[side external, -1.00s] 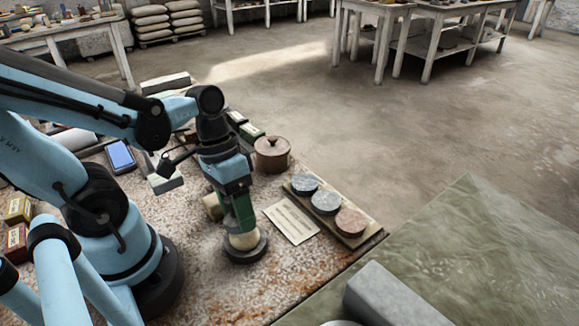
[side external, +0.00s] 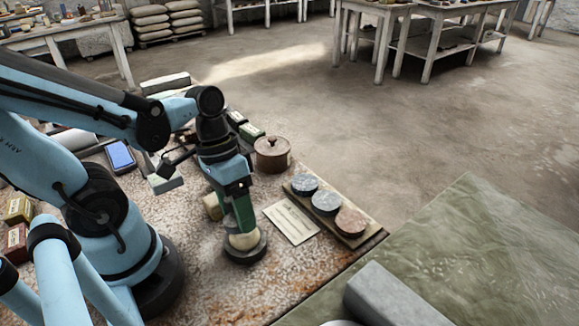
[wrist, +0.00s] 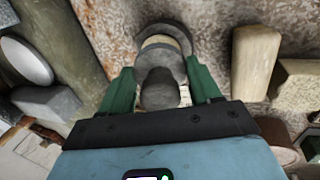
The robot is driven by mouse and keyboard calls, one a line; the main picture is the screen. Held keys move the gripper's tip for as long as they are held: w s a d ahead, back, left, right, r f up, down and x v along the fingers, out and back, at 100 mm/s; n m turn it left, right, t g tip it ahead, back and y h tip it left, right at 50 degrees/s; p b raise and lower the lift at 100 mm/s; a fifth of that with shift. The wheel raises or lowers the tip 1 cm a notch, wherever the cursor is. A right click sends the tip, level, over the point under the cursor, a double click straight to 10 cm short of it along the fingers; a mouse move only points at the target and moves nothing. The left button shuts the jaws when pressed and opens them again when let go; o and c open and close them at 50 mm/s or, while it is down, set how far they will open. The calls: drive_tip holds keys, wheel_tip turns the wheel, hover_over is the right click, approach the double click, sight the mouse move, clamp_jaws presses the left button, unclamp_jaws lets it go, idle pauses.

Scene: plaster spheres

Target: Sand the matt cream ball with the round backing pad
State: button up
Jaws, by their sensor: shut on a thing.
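The matt cream ball (side external: 243,241) sits in a dark round stand (side external: 246,254) on the speckled bench, below my gripper (side external: 240,215). My gripper's green fingers point down and are shut on the round backing pad, whose dark grey knob (wrist: 160,90) shows between them in the wrist view. In that view part of the cream ball (wrist: 160,42) shows just beyond the knob, with the stand (wrist: 165,30) around it. The pad is at the top of the ball; its working face is hidden, so I cannot tell whether it touches.
A board (side external: 370,236) with three round discs lies at the bench's right edge, beside a paper card (side external: 291,222). A brown lidded pot (side external: 272,154) stands behind. A cream block (wrist: 256,62) lies close to the stand. The front of the bench is mostly clear.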

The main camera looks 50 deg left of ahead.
drive_tip(key=shift+s+d+r, duration=0.3)
drive_tip(key=shift+s+d, duration=0.05)
drive_tip(key=shift+d, duration=0.35)
drive_tip(key=shift+f, duration=0.1)
drive_tip(key=shift+w+a+f, duration=0.15)
drive_tip(key=shift+w+a, duration=0.1)
drive_tip(key=shift+a, duration=0.25)
drive_tip(key=shift+w+a+f, duration=0.2)
drive_tip(key=shift+w+a, duration=0.05)
drive_tip(key=shift+a, duration=0.3)
drive_tip(key=shift+w+a+f, duration=0.15)
drive_tip(key=shift+w+a, duration=0.1)
drive_tip(key=shift+a, duration=0.25)
drive_tip(key=shift+s+d+r, duration=0.2)
drive_tip(key=shift+d+r, duration=0.1)
drive_tip(key=shift+r, duration=0.15)
drive_tip(key=shift+s+d+r, duration=0.15)
drive_tip(key=shift+d+r, duration=0.15)
drive_tip(key=shift+r, duration=0.15)
drive_tip(key=shift+d+f, duration=0.2)
drive_tip(key=shift+f, duration=0.45)
